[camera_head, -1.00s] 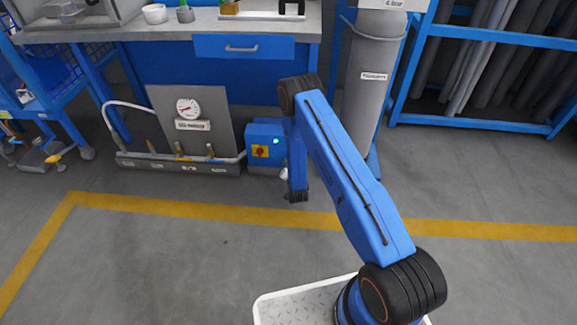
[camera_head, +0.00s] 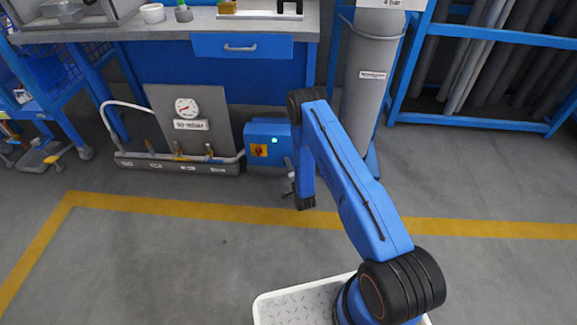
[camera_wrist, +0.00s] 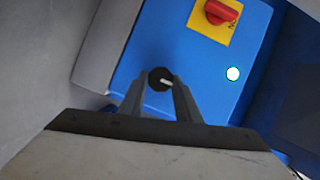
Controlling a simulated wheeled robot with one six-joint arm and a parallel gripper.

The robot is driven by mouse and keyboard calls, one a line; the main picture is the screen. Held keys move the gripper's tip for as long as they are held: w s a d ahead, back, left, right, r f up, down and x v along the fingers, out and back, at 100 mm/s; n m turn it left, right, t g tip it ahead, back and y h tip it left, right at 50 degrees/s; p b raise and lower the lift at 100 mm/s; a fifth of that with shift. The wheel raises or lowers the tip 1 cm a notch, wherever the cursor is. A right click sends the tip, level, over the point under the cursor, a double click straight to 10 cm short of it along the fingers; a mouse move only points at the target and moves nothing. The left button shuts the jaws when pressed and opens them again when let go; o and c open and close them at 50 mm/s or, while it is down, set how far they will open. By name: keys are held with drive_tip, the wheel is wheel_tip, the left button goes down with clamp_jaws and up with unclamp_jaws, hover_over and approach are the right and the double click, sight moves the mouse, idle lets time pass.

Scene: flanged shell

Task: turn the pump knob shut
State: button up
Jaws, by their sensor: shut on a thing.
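The pump is a blue box (camera_head: 268,133) on the floor under the bench. It carries a red switch on a yellow plate (camera_head: 259,151) and a lit green lamp (camera_head: 274,140). In the wrist view, a small black knob (camera_wrist: 160,78) with a white pointer mark is on the blue face, below and left of the red switch (camera_wrist: 221,12). My gripper (camera_wrist: 161,86) has its fingertips at the sides of the knob, shut on it. The white mark lies roughly level, pointing right. In the head view the knob is not clear, and my gripper (camera_head: 290,190) is small beside the pump.
A gauge panel (camera_head: 187,118) with a pipe manifold (camera_head: 180,164) stands left of the pump. A grey cylinder (camera_head: 370,90) stands to its right. The bench (camera_head: 160,60) is above. The floor in front, with a yellow line (camera_head: 230,213), is clear.

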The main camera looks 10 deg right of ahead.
drive_tip(key=shift+f, duration=0.1)
idle(0.4)
drive_tip(key=o, duration=1.1)
drive_tip(key=shift+c, duration=0.2)
drive_tip(key=shift+s, duration=0.1)
drive_tip(key=s+r, duration=0.1)
drive_tip(key=s, duration=1)
drive_tip(key=shift+s+d, duration=0.4)
drive_tip(key=shift+d, duration=0.05)
drive_tip(key=shift+w+r, duration=0.1)
drive_tip(key=shift+r, duration=0.05)
